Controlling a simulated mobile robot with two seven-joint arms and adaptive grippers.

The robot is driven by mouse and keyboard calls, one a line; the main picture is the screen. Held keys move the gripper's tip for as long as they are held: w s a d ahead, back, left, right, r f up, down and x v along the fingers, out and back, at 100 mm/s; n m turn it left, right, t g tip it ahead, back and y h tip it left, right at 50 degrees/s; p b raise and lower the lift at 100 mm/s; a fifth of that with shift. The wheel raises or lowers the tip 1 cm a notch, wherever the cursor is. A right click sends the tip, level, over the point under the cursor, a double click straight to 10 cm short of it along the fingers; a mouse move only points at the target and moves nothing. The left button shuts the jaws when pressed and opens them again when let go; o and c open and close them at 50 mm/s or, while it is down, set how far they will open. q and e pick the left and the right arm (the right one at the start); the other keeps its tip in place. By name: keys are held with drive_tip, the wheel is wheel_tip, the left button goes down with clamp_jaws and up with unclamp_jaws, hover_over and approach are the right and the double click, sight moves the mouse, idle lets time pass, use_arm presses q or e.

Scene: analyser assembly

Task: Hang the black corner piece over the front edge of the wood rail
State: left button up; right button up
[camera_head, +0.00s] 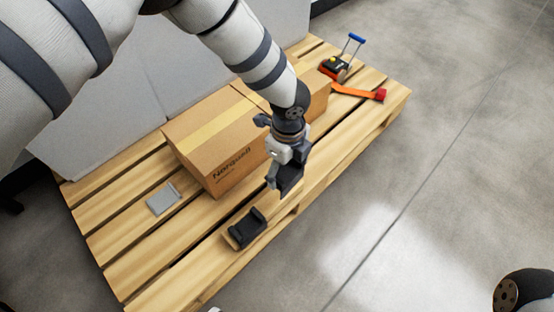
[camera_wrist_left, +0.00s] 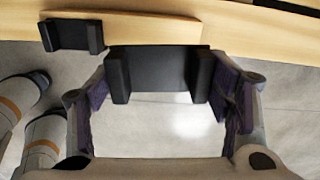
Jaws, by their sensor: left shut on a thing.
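My left gripper (camera_head: 283,182) is shut on a black corner piece (camera_head: 291,177), a broad plate with raised ends. In the left wrist view the held corner piece (camera_wrist_left: 158,72) sits between the two fingers (camera_wrist_left: 160,92), near the front edge of the wood rail (camera_wrist_left: 225,28). Whether it touches the rail is unclear. In the head view the gripper is over the front side of the rail (camera_head: 345,138) and hides part of it. A second black corner piece (camera_head: 247,228) is at the rail's front edge, to the left; it also shows in the wrist view (camera_wrist_left: 72,36). My right gripper is not seen.
A taped cardboard box (camera_head: 205,140) stands on the pallet behind the gripper. A grey flat bracket (camera_head: 163,198) lies left of it. An orange strap (camera_head: 355,92) and a red tool with a blue handle (camera_head: 338,65) lie at the far end.

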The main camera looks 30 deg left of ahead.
sight(287, 179)
use_arm(q)
drive_tip(key=shift+w+d+f+m, duration=0.1)
drive_tip(key=shift+w+f+m, duration=0.15)
drive_tip(key=shift+f+m, duration=0.3)
drive_tip(key=shift+f+b, duration=1.35)
drive_tip(key=shift+f, duration=1.1)
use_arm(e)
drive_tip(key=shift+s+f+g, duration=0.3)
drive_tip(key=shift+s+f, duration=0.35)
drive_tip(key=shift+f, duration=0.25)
use_arm(q)
drive_tip(key=shift+f, duration=0.1)
drive_tip(key=shift+f+b, duration=1.05)
drive_tip(key=shift+f, duration=0.9)
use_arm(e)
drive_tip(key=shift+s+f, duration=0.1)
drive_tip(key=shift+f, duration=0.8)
use_arm(q)
drive_tip(key=shift+f, duration=0.2)
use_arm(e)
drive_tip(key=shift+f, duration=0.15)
use_arm(q)
drive_tip(key=o, duration=1.2)
